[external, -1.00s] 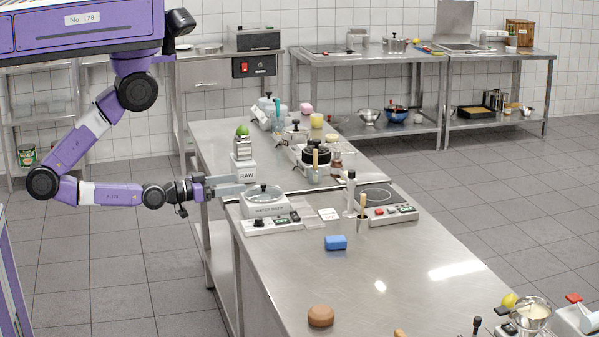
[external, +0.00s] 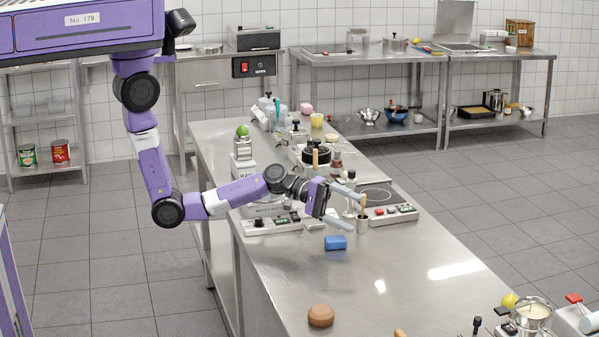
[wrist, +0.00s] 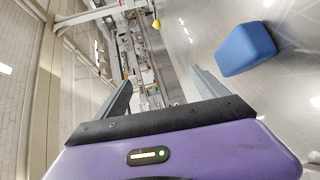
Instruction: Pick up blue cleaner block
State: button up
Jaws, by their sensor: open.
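The blue cleaner block (external: 335,243) lies on the steel counter (external: 400,275), in front of the metal cup. In the wrist view the blue block (wrist: 245,49) is at the upper right, outside the space between the fingers. My gripper (external: 347,207) is open and empty, above the counter and just above the block in the external view. In the wrist view my gripper's two fingers (wrist: 160,90) are spread apart with nothing between them.
A brown round sponge-like object (external: 320,316) sits nearer the front. The counter right of the block is clear.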

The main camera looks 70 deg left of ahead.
notch_tip(320, 180, up, 2)
jog(key=d+g+h, duration=0.2)
jog(key=g, duration=0.2)
jog(key=n+g+y+p, duration=0.2)
jog(key=n+g+p, duration=0.4)
jog(key=n+p, duration=0.3)
send_near(335, 237)
jog(key=d, duration=0.1)
jog(key=d+f+b, duration=0.1)
jog(key=shift+w+d+f+n, duration=0.2)
jog(key=shift+d+f+n, duration=0.1)
jog(key=shift+f, duration=0.05)
jog(key=shift+s+d+f+b, duration=0.1)
jog(key=shift+d+f+b, duration=0.1)
jog(key=shift+f+b, duration=0.1)
jog(key=shift+b+x, duration=0.35)
jog(key=shift+x, duration=1.05)
jog(key=b+x, duration=0.3)
jog(key=x, duration=0.1)
jog(key=shift+s+d, duration=0.1)
jog(key=shift+d, duration=0.1)
jog(key=shift+r, duration=0.15)
jog(key=c, duration=1.6)
jog(key=shift+o, duration=0.2)
jog(key=shift+r, duration=0.1)
